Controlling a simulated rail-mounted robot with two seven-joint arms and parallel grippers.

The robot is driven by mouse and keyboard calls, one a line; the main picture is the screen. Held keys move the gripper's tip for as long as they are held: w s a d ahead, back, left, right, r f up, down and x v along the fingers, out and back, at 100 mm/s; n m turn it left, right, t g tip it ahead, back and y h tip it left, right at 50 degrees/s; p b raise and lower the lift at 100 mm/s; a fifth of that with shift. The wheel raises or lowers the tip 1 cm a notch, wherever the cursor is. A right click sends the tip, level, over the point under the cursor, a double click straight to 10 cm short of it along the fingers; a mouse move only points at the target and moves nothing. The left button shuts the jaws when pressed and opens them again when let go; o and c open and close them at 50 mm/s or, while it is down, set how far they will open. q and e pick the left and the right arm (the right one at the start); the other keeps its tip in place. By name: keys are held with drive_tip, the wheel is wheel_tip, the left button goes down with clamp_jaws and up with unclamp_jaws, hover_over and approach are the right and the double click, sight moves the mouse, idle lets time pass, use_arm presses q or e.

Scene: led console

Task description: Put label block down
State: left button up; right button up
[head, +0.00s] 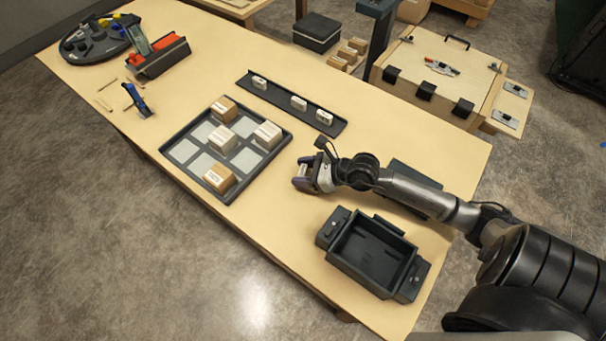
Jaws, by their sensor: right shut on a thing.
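My right gripper (305,178) reaches in from the right and is low over the bare table, just right of the grid tray. It is shut on a small block, taken as the label block, which its fingers almost wholly hide. Several small white blocks, one of them here (299,103), stand apart in a long dark rail tray (284,110) beyond the gripper. The dark grid tray (178,152) has pale square cells and holds brown and whitish boxes with printed labels (223,109). My left gripper is out of view.
An empty dark bin (374,252) with side brackets stands at the near right. A wooden case (438,75) with dark clasps is at the back right. A red-and-grey holder (158,56) and a round dark organizer (95,40) stand far left. Bare table lies around the gripper.

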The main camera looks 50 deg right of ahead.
drive_tip(key=shift+f, duration=0.65)
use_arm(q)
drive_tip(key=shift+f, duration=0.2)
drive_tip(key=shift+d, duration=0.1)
use_arm(e)
drive_tip(key=shift+f, duration=0.15)
drive_tip(key=o, duration=0.9)
